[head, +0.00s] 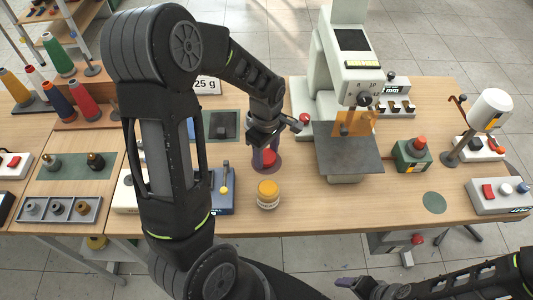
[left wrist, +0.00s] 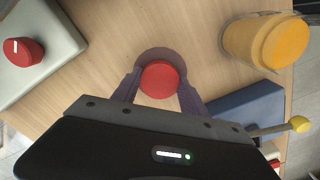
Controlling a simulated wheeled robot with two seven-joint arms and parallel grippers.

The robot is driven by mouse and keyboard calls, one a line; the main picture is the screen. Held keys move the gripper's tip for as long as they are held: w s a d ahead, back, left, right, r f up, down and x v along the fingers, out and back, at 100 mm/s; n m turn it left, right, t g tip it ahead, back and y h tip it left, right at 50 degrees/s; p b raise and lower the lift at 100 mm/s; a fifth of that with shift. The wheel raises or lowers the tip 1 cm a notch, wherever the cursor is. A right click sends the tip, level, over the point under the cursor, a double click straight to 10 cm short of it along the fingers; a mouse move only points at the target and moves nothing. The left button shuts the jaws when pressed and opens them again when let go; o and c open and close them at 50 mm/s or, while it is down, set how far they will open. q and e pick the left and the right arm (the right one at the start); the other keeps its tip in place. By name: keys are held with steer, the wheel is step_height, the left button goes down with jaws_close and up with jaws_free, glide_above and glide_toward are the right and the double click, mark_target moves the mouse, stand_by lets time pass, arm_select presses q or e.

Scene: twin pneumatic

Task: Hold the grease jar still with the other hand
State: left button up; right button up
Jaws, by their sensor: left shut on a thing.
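My left gripper (head: 266,150) points down at the table and is shut on a round, red-topped jar (head: 266,158). In the left wrist view the red top (left wrist: 159,79) sits between the two purple fingers, one on each side. The jar stands on a dark reddish round mat (left wrist: 150,53); its sides are mostly hidden.
A blue device (head: 222,199) with a yellow-knobbed lever is left of the yellow-lidded jar. A white press (head: 345,75) with a dark plate (head: 348,160) stands right of my left gripper. A green box with a red button (head: 412,155) is further right.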

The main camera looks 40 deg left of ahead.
arm_select(q)
steer(key=shift+f, duration=0.45)
steer(key=shift+f, duration=0.1)
steer(key=o, duration=1.6)
steer(key=shift+c, duration=0.2)
